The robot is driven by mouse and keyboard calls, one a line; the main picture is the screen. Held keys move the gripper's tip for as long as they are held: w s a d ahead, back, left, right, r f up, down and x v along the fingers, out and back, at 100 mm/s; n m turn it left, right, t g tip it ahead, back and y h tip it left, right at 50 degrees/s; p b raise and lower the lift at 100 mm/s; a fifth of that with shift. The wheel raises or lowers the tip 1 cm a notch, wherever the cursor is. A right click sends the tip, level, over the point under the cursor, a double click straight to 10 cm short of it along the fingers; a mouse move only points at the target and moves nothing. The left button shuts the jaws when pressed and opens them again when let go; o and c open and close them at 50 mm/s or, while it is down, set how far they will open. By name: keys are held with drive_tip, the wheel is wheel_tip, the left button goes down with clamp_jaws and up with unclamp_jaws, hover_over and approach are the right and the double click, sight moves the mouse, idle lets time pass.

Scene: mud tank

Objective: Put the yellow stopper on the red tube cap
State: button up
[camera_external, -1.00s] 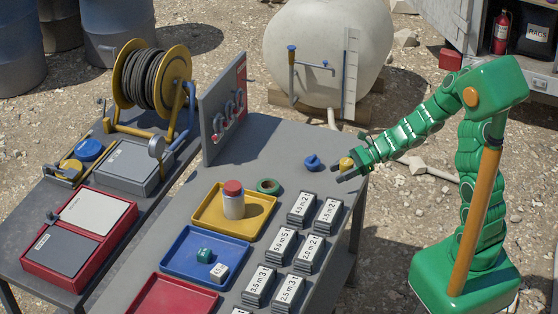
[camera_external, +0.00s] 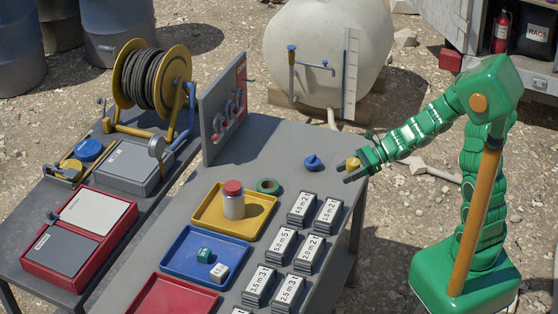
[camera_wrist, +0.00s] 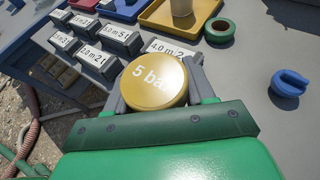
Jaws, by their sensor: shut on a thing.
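My gripper (camera_external: 352,173) is shut on the yellow stopper (camera_wrist: 154,82), at the right end of the grey table. In the wrist view the stopper's round top reads "5 bar" and sits between my fingers. The stopper also shows in the external view (camera_external: 352,163). I cannot tell for sure whether it is clear of the table top. The red tube cap (camera_external: 233,187) is on top of a white tube (camera_external: 234,208), which stands upright in the yellow tray (camera_external: 207,221), well to the left of my gripper. In the wrist view only the tube's lower part shows.
A blue stopper (camera_external: 313,163) and a green ring (camera_external: 268,186) lie on the table between my gripper and the tube. Several labelled grey blocks (camera_external: 301,208) stand in front. An upright grey panel (camera_external: 223,110) rises behind the tray.

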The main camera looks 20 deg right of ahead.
drive_tip(key=w+a+r, duration=0.1)
drive_tip(key=a+r, duration=0.3)
drive_tip(key=a, duration=0.5)
drive_tip(key=w+a+r, duration=0.1)
drive_tip(key=a+r, duration=0.3)
drive_tip(key=a, duration=0.5)
drive_tip(key=a+r, duration=0.5)
drive_tip(key=a, duration=0.4)
hover_over(226, 187)
drive_tip(key=s+d, duration=0.1)
wheel_tip(226, 187, down, 8)
drive_tip(key=shift+s+d+f, duration=0.1)
drive_tip(key=shift+f, duration=0.1)
drive_tip(key=shift+w+a+f, duration=0.55)
drive_tip(key=shift+w+f, duration=0.05)
drive_tip(key=shift+f, duration=1.8)
drive_tip(key=o, duration=1.1)
drive_tip(key=shift+c, duration=0.2)
